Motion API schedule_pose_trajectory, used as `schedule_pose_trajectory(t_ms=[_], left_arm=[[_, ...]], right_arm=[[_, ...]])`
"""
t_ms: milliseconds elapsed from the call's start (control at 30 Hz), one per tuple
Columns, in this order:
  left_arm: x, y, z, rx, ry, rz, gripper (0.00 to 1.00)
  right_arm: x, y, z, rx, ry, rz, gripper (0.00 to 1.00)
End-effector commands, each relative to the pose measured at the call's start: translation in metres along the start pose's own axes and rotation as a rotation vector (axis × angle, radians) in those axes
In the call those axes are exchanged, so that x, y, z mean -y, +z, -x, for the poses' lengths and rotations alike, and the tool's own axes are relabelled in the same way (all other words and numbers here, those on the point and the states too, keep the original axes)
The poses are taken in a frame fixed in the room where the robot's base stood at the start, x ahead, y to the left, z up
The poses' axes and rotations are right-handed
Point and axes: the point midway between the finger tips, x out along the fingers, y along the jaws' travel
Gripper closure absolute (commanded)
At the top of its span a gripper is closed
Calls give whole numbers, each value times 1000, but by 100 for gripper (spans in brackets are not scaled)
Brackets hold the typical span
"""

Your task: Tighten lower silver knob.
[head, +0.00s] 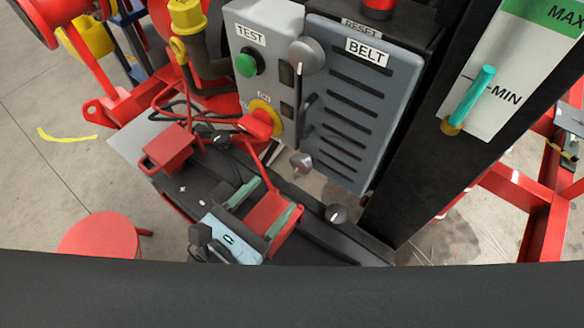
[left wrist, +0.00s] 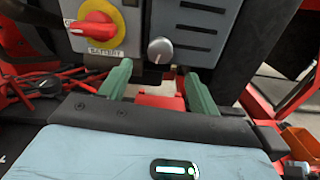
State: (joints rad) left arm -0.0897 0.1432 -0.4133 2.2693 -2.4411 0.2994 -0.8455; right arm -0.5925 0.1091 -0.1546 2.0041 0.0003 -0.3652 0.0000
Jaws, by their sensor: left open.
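The lower silver knob (head: 301,165) sits at the bottom of the grey belt cover (head: 345,130), with its pointer tilted. In the left wrist view the same knob (left wrist: 160,50) shows just beyond my fingertips, roughly centred between them. My left gripper (head: 277,194) has green fingers spread apart, below and slightly left of the knob in the head view. The fingers also show in the left wrist view (left wrist: 157,70); nothing is held and the knob appears clear of them. An upper silver knob (head: 307,55) sits at the cover's upper left. My right gripper is not in view.
A red and yellow battery switch (head: 262,120) is left of the lower knob, with a green test button (head: 245,65) above. Red cables (head: 185,95) hang at left. A dark post (head: 430,120) stands at right.

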Motion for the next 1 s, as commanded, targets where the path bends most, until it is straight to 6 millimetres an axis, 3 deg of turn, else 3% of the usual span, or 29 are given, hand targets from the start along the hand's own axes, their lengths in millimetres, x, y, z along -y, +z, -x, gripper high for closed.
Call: schedule_pose_trajectory(t_ms=[233, 700, 1000], left_arm=[[0, 2, -12, 4, 0, 0, 38], [0, 2, -73, 3, -1, 1, 38], [0, 1, -78, 1, -1, 1, 38]], right_arm=[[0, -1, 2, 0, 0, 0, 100], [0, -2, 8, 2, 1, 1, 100], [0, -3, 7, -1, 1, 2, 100]])
